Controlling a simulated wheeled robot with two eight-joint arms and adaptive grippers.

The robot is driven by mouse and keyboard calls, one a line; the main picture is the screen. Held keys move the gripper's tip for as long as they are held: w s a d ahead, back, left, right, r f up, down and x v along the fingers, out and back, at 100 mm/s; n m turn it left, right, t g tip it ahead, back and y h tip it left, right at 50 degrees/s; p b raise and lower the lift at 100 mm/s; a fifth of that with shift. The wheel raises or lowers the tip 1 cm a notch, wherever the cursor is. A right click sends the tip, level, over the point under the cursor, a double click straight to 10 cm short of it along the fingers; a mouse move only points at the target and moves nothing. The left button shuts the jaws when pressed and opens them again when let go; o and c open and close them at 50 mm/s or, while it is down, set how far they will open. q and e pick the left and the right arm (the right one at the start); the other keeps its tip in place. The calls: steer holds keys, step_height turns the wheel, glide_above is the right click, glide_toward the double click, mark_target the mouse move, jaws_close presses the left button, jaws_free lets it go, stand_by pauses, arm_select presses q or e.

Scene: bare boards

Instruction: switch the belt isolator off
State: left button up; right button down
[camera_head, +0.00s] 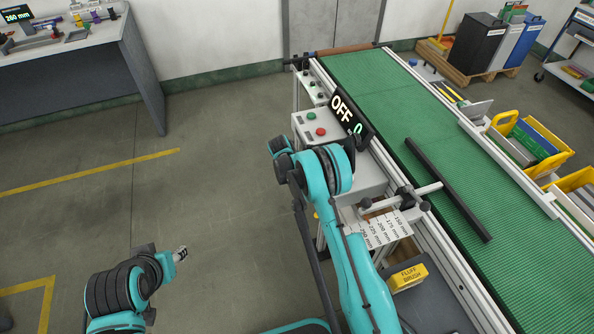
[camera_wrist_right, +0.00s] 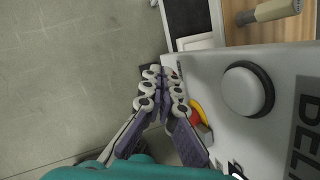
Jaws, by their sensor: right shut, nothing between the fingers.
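In the right wrist view a red and yellow part (camera_wrist_right: 196,112), which looks like the isolator's handle, sits on the side of a light grey box (camera_wrist_right: 240,135). My finger partly hides it, so its setting cannot be read. My right gripper (camera_wrist_right: 163,72) is shut and empty just left of the handle; I cannot tell whether they touch. In the head view my right arm hides the handle and gripper. A display (camera_head: 349,115) beside the belt reads OFF and 0. My left gripper (camera_head: 180,254) is over the floor at lower left; its finger opening is unclear.
A large pale round knob (camera_wrist_right: 247,89) stands out from the box, near dark lettering. In the head view a control box with green and red buttons (camera_head: 320,131) stands beside the green belt (camera_head: 400,110). Floor at left is clear.

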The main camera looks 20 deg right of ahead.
steer(key=shift+r, duration=0.1)
steer(key=v, duration=1.1)
steer(key=shift+a+r, duration=0.2)
steer(key=shift+r, duration=0.15)
steer(key=shift+s+r, duration=0.1)
